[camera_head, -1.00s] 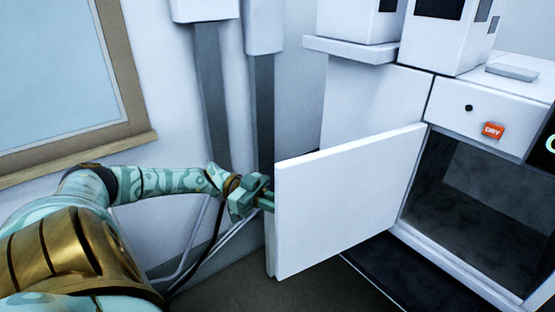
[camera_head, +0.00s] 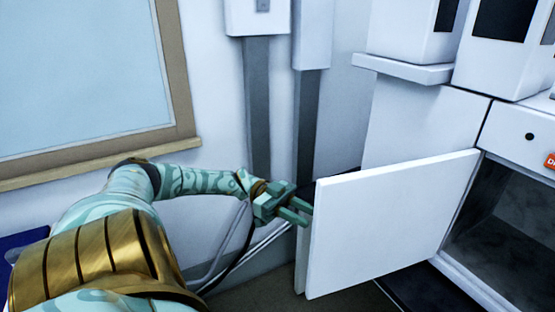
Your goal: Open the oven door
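The oven's white door (camera_head: 385,225) stands swung wide open, hinged beside the oven's dark cavity (camera_head: 505,220). Its inner face is towards me, and a narrow white strip shows beyond its free edge. My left gripper (camera_head: 306,214) is at that free edge, around the door's upper half. Its two green fingers show apart with a gap between them, and I see nothing held in it. I cannot tell whether a fingertip touches the door. My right gripper is not in view.
White instruments (camera_head: 415,30) stand on top of the oven cabinet at the upper right. Grey wall ducts (camera_head: 257,110) and cables are behind my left gripper. A window (camera_head: 85,75) is at the left. Dark floor lies below the door.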

